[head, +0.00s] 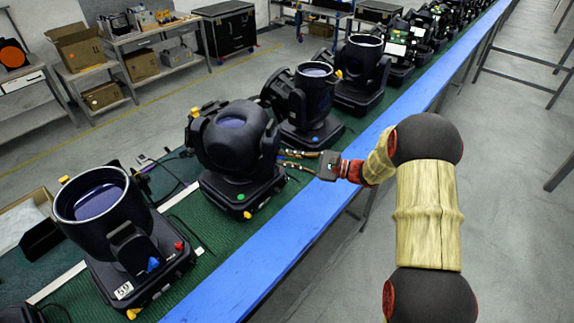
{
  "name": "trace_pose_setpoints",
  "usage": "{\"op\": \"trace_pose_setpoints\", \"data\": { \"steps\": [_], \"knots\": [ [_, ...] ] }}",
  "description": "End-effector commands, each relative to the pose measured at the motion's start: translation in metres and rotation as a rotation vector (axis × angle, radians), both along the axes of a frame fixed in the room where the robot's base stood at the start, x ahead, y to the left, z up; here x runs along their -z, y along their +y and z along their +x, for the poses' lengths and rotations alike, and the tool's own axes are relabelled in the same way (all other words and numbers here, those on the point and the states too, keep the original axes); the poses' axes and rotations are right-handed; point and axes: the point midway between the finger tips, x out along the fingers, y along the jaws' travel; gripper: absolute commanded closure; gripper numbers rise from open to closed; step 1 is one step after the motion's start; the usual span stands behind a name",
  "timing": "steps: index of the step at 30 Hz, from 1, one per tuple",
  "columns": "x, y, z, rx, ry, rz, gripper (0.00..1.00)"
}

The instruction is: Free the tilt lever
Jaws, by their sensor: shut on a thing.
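A black moving-head light (233,145) with a green dot on its base stands on the green-topped bench, its round lens facing up and toward me. My gripper (283,159) reaches in from the right, its fingertips at the right side of this light's yoke. Its two thin fingers are shut on a small part there, which I take to be the tilt lever. The lever itself is too small and too hidden by the fingers to make out.
A nearer light (98,205) stands at left front, and another light (313,95) stands just behind the fingers. Several more line the bench into the distance. A blue strip (262,270) edges the bench. Loose cables lie between the lights.

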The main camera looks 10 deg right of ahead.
Motion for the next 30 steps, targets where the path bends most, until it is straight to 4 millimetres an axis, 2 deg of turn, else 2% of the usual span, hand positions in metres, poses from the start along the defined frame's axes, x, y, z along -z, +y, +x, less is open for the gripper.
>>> {"op": "trace_pose_setpoints", "data": {
  "steps": [1,12,28,29,30],
  "knots": [
    [0.0045,0.0007,-0.0012,0.000,-0.027,-0.015,1.00],
    [0.0044,0.0030,-0.0054,-0.001,-0.160,-0.089,1.00],
    [0.0038,0.0034,-0.0061,-0.001,-0.180,-0.100,1.00],
    [0.0038,0.0034,-0.0061,-0.001,-0.180,-0.100,0.87],
    [0.0039,0.0035,-0.0061,-0.001,-0.180,-0.100,0.85]
  ]
}}
